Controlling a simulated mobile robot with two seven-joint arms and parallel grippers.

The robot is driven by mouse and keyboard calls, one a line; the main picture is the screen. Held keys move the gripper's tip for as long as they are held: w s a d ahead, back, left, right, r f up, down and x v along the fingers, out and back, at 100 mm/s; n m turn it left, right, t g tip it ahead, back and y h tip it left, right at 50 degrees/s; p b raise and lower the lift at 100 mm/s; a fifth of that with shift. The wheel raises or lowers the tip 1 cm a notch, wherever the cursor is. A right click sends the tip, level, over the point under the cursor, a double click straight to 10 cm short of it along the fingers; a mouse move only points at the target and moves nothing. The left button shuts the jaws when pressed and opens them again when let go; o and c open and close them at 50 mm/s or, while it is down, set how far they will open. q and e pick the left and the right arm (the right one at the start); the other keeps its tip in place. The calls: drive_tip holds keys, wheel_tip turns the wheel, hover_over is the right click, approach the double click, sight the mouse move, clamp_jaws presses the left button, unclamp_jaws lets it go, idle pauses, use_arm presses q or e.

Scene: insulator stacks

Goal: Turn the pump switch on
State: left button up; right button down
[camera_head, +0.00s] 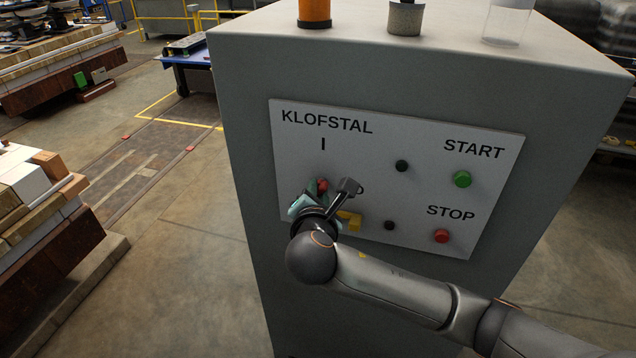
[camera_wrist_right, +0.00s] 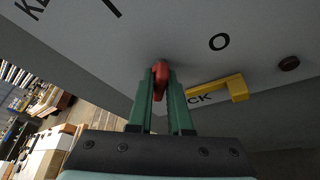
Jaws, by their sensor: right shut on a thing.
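The pump switch is a small red knob (camera_head: 322,185) on the white panel (camera_head: 360,130), below the mark "I" and the label "KLOFSTAL". In the head view my right gripper (camera_head: 316,192) reaches it from below and partly covers it. In the right wrist view the red switch (camera_wrist_right: 161,78) sits between the green fingers of the right gripper (camera_wrist_right: 161,84), which are shut on it. The marks "I" and "O" show on the panel around the switch. I cannot tell which mark the switch points to. My left gripper is in neither view.
A yellow piece (camera_head: 349,219) sits just right of my gripper on the panel. A green START button (camera_head: 462,179), a red STOP button (camera_head: 441,236) and two black knobs (camera_head: 402,166) are farther right. The grey cabinet (camera_head: 245,150) carries several items on top. Stacks stand at left.

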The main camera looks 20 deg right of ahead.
drive_tip(key=n+g+h, duration=0.1)
drive_tip(key=n, duration=0.1)
drive_tip(key=shift+a+n, duration=0.1)
drive_tip(key=shift+n, duration=0.2)
drive_tip(key=shift+f+n+g+h, duration=0.1)
drive_tip(key=shift+n+g+h, duration=0.7)
drive_tip(key=shift+n, duration=0.5)
drive_tip(key=c, duration=0.9)
unclamp_jaws()
drive_tip(key=shift+v, duration=3.8)
